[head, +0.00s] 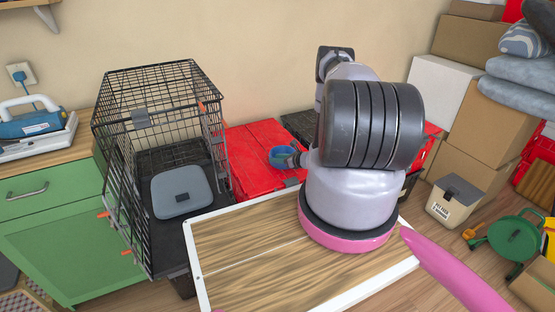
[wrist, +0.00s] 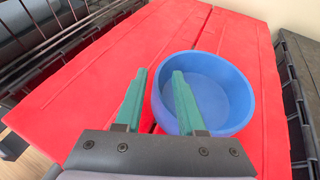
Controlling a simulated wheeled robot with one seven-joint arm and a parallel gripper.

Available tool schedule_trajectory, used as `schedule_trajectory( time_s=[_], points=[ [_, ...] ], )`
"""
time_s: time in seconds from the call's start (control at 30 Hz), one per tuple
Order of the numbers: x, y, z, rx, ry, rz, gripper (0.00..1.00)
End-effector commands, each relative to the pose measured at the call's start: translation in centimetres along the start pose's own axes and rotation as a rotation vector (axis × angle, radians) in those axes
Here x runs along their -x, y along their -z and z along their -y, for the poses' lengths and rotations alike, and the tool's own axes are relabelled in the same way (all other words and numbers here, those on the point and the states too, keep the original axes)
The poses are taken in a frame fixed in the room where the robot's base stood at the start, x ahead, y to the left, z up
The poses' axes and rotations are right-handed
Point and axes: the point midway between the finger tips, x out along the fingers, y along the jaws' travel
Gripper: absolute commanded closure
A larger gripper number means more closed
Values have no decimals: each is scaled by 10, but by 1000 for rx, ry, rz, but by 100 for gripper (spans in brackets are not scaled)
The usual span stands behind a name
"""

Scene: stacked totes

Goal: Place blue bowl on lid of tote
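The blue bowl (head: 279,158) is on or just over the red tote lid (head: 250,175), beside the wire crate. In the wrist view the bowl (wrist: 225,88) appears upright and empty, with the red lid (wrist: 90,85) around and beneath it. My gripper (wrist: 160,72) has its two green fingers spread apart. The bowl's left wall lies between them, with the right finger over the bowl's inside and the left finger outside. A gap shows beside the left finger. In the head view my arm hides part of the lid, and my gripper (head: 294,158) is small beside the bowl.
A black wire crate (head: 150,110) stands left of the red tote. A dark tote (head: 299,124) stands to its right. A white-edged wooden table (head: 250,255) is in front. Cardboard boxes (head: 470,125) are stacked at the right. The lid's left part is bare.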

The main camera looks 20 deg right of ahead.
Motion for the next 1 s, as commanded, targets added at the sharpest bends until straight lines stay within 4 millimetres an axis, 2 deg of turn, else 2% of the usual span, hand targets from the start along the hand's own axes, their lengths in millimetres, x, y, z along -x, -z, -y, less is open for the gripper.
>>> schedule_trajectory(
  time_s=[0.27,0.37,0.47,0.8,1.0],
  points=[
    [0,-1,0,0,0,0,62],
    [7,-2,1,-1,2,0,62],
    [23,-1,1,-2,1,-2,62],
    [94,-2,0,-3,2,-1,62],
    [116,-2,0,-1,1,0,62]
  ],
)
